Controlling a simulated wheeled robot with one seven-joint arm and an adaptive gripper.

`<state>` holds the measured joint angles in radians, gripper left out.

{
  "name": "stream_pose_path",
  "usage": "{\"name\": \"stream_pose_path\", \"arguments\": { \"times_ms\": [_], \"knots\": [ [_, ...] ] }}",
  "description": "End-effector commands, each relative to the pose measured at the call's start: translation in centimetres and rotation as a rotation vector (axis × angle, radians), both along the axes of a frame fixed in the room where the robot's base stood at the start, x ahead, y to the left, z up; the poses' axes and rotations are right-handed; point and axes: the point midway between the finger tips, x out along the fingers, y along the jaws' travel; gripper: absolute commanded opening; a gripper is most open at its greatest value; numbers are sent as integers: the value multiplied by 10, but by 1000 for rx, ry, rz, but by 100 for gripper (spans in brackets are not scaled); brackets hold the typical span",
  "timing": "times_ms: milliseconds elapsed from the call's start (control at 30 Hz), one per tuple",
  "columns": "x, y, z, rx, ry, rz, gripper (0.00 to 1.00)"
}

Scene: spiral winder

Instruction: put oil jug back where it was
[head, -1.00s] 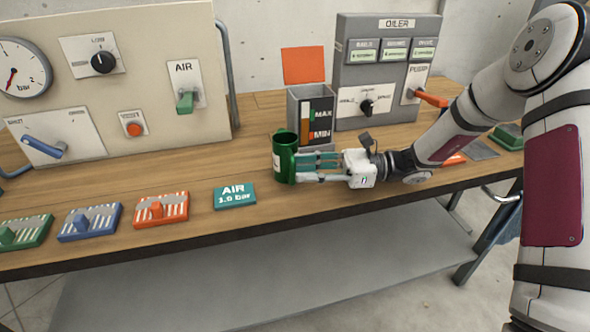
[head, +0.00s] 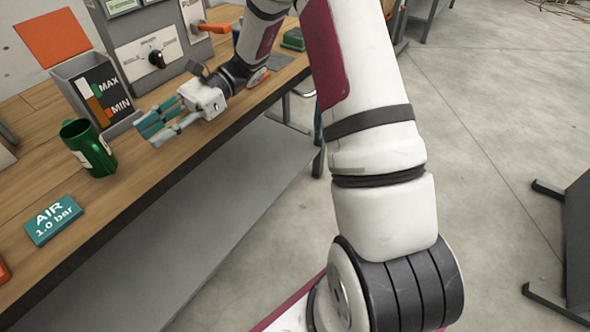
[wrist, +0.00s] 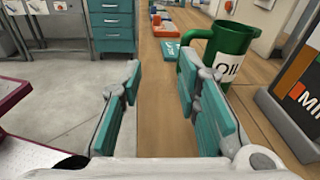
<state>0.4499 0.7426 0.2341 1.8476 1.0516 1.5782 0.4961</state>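The green oil jug (head: 90,150) stands upright on the wooden bench, in front of the grey reservoir with the MAX/MIN gauge. In the wrist view the jug (wrist: 229,55) shows its white OIL label, beyond and to the right of my fingers. My gripper (head: 153,129) is over the bench to the right of the jug, apart from it. In the wrist view my gripper (wrist: 160,95) has its two teal-padded fingers spread, with only bench and floor between them.
The grey reservoir (head: 80,75) stands close behind the jug. The teal AIR 1.0 bar block (head: 53,220) lies on the bench at left. The oiler panel (head: 148,45) stands behind my gripper. The bench's front edge runs close by; open floor (head: 480,130) lies to the right.

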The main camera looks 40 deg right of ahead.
Motion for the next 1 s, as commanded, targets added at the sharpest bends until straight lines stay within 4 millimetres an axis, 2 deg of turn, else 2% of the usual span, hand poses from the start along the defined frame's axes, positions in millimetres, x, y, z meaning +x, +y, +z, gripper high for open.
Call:
{"name": "stream_pose_path", "arguments": {
  "times_ms": [33,200,433,700,1000],
  "knots": [
    [-14,5,12,-55,-51,43,30],
    [-69,14,39,-246,-222,199,30],
    [-142,9,63,-483,-463,404,30],
    [-220,-17,78,-736,-751,632,30],
    [-289,-61,79,-984,-1064,867,30]
  ]
}}
